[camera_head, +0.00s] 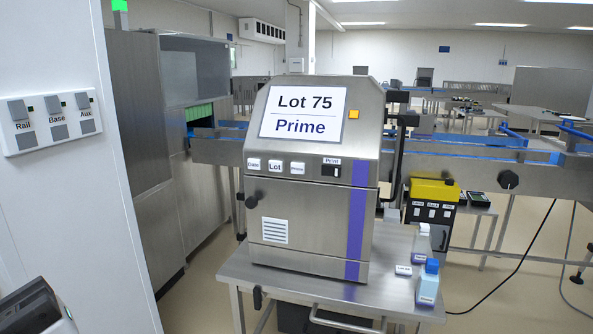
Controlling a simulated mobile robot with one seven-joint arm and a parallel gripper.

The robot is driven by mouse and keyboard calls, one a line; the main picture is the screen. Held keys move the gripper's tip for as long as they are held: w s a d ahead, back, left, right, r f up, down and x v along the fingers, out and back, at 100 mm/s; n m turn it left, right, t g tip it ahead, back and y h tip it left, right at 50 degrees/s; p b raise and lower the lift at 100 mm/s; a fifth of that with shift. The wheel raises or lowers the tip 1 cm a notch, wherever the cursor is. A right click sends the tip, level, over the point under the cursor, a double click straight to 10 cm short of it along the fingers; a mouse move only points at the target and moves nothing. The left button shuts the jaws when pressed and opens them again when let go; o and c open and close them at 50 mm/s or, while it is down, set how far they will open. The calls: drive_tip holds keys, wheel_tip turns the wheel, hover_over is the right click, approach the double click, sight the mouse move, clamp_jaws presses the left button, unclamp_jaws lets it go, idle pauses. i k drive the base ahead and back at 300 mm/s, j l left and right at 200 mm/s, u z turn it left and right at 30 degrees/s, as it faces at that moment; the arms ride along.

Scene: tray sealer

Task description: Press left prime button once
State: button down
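The steel printer cabinet (310,220) stands on a steel cart in the middle of the view. Its screen (303,112) reads "Lot 75" and "Prime". Below the screen are three white buttons in a row: Date (253,164), Lot (275,167) and Prime (297,168), with Prime rightmost of the three. A black-and-white Print switch (331,171) sits to their right. An amber square (354,114) shows beside the screen. No gripper can be made out, and nothing covers the buttons.
A wall panel (53,121) at left carries Rail, Base and Aux switches. A dark object (36,307), not clearly identifiable, fills the lower left corner. Bottles (427,284) stand on the cart's right. A yellow-topped black box (432,204) and a conveyor (460,168) are behind. Cables lie on the right floor.

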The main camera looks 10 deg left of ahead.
sight(298, 168)
drive_tip(key=i+j+z, duration=0.1)
drive_tip(key=i+z, duration=0.25)
drive_tip(key=i+j+z, duration=0.35)
drive_tip(key=i, duration=0.15)
drive_tip(key=l, duration=0.1)
